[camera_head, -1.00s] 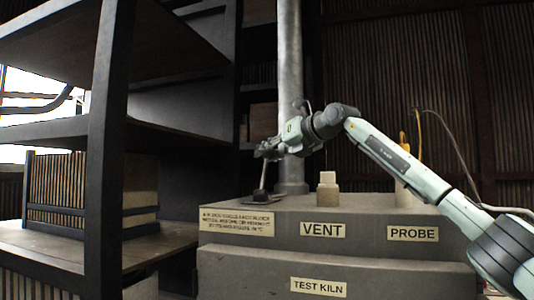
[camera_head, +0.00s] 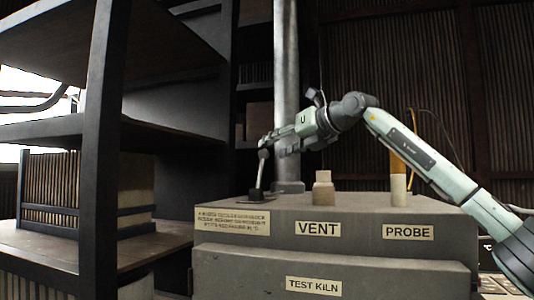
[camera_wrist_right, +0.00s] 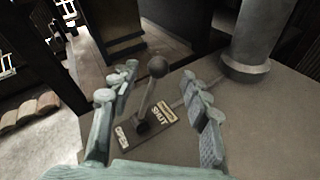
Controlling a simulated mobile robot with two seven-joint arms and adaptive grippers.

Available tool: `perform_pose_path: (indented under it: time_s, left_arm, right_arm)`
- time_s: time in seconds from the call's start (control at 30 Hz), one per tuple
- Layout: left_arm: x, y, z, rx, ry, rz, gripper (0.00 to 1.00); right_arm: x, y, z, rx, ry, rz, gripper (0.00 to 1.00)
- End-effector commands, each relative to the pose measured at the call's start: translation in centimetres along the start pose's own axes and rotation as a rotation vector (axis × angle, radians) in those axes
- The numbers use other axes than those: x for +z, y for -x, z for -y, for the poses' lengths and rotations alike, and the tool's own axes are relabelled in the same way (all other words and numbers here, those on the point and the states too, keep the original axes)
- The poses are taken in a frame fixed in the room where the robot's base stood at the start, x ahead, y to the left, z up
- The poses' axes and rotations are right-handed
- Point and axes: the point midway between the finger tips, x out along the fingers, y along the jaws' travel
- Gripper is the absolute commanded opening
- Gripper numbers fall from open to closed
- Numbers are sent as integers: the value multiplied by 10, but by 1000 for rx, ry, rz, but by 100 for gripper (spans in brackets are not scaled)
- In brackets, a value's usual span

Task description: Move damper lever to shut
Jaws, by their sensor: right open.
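The damper lever (camera_head: 262,168) stands on the top left of the kiln, a thin rod with a round knob. In the right wrist view the lever (camera_wrist_right: 148,98) rises from a plate (camera_wrist_right: 135,133) marked OPEN at the left and SHUT at the right. Its rod stands up between the labels; its exact setting is hard to tell. My right gripper (camera_head: 268,143) is at the knob. In the right wrist view the right gripper (camera_wrist_right: 160,75) is open, with fingers either side of the lever and gaps to the knob. My left gripper is not in view.
The kiln (camera_head: 380,262) has VENT and PROBE labels, with a pale plug (camera_head: 323,190) and a probe post (camera_head: 398,187) on top. A metal flue pipe (camera_head: 286,90) rises close behind the lever. Dark shelving (camera_head: 105,150) stands at the left.

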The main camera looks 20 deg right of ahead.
Motion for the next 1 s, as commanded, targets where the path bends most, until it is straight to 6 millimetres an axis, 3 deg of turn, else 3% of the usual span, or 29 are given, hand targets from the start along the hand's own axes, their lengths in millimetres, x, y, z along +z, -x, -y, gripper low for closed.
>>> perform_pose_path:
  time_s: [0.2, 0.4, 1.0]
  left_arm:
    - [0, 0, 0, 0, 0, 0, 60]
    - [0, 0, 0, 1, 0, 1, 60]
    - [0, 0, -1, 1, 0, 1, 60]
  right_arm:
    - [0, 46, 1, -2, 0, 2, 47]
    - [0, 67, 0, -1, 0, 0, 47]
    - [0, 70, 0, -1, 0, 0, 47]
